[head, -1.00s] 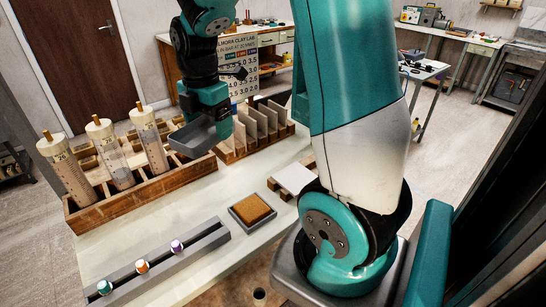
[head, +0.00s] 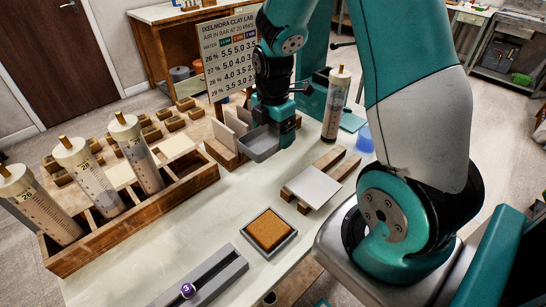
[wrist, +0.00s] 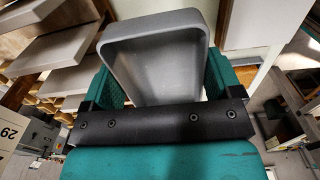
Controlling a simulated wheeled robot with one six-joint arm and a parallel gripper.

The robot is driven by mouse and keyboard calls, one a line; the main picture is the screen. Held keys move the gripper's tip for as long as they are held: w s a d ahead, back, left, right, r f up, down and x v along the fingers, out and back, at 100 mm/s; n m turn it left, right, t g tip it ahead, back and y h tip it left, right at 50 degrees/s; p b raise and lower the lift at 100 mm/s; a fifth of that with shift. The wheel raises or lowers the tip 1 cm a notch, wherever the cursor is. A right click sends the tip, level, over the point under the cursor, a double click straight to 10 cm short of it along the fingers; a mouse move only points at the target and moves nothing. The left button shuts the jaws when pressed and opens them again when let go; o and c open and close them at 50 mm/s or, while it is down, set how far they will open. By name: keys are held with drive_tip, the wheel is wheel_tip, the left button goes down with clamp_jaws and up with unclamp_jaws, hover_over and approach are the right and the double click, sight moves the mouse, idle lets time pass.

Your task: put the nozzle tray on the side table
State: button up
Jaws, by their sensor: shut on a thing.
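A shallow grey tray (head: 259,146), which I take for the nozzle tray, hangs from my gripper (head: 276,128), held above the long pale worktable. In the wrist view the tray (wrist: 160,58) sits between my two teal fingers (wrist: 160,85) and its inside looks empty. My gripper is shut on it. The side table cannot be told for sure in the head view; my arm covers much of the back right.
The worktable (head: 190,225) holds clay-filled tubes (head: 88,178) in a wooden rack, upright slabs (head: 235,130), a tile on wooden bars (head: 313,187), a sponge in a dish (head: 268,230) and a grey rail (head: 205,281). A sign (head: 230,58) and wooden bench (head: 160,13) stand behind.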

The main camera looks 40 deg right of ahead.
sight(273, 167)
wheel_tip(273, 167, down, 9)
drive_tip(key=shift+f+p, duration=0.1)
drive_tip(key=shift+p, duration=0.2)
drive_tip(key=shift+f, duration=0.2)
drive_tip(key=o, duration=0.7)
drive_tip(key=shift+r, duration=0.1)
drive_tip(key=shift+o, duration=0.2)
drive_tip(key=shift+r, duration=0.1)
